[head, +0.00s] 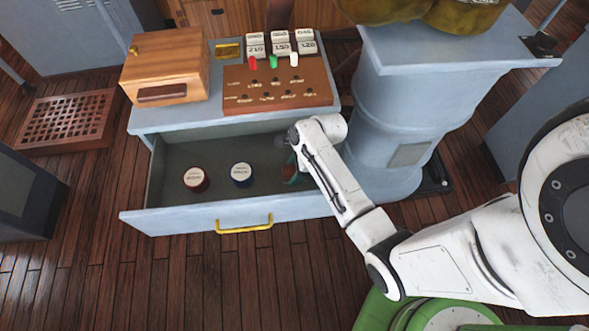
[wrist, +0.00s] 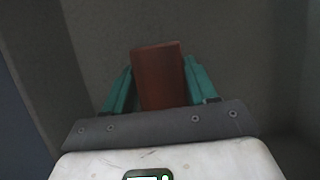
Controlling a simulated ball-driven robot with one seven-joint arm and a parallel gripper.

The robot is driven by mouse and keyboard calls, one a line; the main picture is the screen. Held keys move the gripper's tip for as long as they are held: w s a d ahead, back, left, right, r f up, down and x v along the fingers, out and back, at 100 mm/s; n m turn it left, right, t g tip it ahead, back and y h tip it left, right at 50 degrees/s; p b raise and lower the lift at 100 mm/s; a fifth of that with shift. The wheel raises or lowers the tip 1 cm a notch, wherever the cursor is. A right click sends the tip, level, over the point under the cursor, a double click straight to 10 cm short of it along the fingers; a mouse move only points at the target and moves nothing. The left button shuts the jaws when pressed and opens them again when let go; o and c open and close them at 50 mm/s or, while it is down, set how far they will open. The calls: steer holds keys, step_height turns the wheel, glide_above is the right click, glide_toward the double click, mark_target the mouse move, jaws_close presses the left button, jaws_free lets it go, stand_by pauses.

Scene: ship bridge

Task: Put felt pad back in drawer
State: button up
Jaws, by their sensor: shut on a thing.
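The open drawer (head: 160,222) is grey-blue with a dark interior and a yellow handle. It is pulled out below the desk top. My gripper (wrist: 158,85) reaches into the right part of the drawer, with teal fingers on both sides of a reddish-brown block, which I take as the felt pad (wrist: 158,75). The gripper is shut on the pad. In the head view my arm mostly hides the gripper (head: 294,172) and the pad. The wrist view shows drab grey surfaces around the pad. I cannot tell whether the pad touches the drawer floor.
A red-sided round tin (head: 195,179) and a blue-sided one (head: 242,174) stand in the drawer's left and middle. A wooden box (head: 165,65) and a brown panel with labelled pegs (head: 278,88) stand on the desk. A grey pedestal (head: 395,120) stands close right.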

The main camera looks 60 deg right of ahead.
steer(key=shift+f, duration=0.1)
steer(key=o, duration=1)
steer(key=v, duration=1.2)
